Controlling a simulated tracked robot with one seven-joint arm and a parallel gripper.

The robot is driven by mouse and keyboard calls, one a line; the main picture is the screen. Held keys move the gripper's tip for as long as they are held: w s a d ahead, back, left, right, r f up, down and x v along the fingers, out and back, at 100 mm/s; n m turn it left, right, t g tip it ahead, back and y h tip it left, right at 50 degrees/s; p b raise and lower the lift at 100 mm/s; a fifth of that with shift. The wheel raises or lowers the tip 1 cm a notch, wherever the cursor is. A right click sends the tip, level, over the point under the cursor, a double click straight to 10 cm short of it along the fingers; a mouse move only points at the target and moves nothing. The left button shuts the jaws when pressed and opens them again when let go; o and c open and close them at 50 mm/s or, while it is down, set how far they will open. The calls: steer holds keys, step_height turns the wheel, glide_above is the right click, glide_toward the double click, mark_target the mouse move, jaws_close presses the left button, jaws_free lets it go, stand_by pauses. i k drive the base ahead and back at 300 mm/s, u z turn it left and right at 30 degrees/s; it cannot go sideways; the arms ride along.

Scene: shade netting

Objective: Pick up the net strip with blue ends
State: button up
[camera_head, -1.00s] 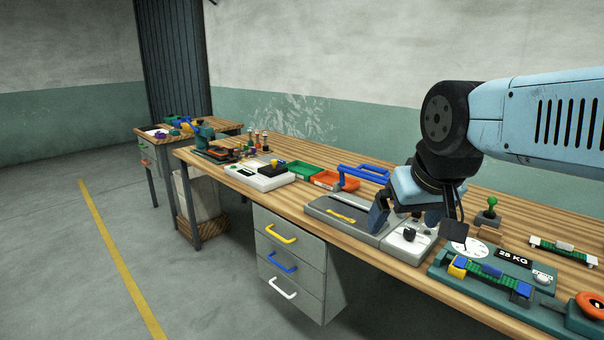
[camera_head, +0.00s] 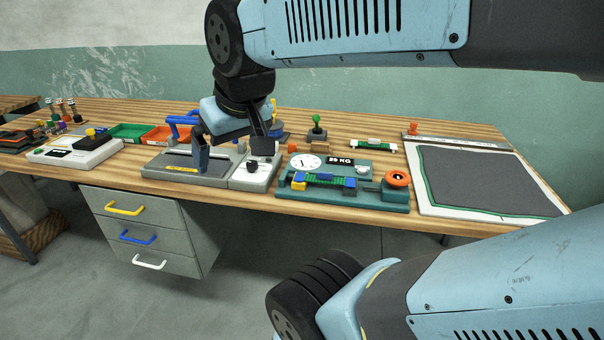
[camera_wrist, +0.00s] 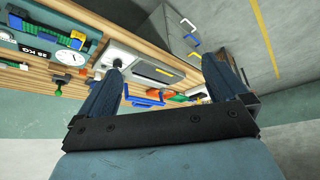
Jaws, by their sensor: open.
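A green net strip with blue at its ends (camera_head: 325,179) appears to lie across the teal tester (camera_head: 292,205), between a yellow-and-blue block and a blue block. The tester has a dial and a weight display. A second green strip with pale ends (camera_head: 373,145) lies on the bench behind it. My gripper (camera_head: 232,150) is open and empty, pointing down over the grey press to the left of the tester. Both fingers show in the wrist view (camera_wrist: 162,68), apart with nothing between them.
A grey press with a blue handle (camera_head: 185,165) and a grey box with a black knob (camera_head: 254,170) stand left of the tester. A dark mat (camera_head: 480,180) lies farther right. A green-knobbed stand (camera_head: 317,125) is behind.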

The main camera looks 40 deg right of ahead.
mark_target(322, 176)
steer(key=u, duration=0.25)
steer(key=i, duration=0.15)
steer(key=z, duration=2.8)
steer(key=k, duration=0.5)
steer(key=u, duration=0.45)
steer(key=k, duration=0.8)
steer(key=u, duration=0.65)
steer(key=i, duration=1.15)
steer(key=z, duration=0.3)
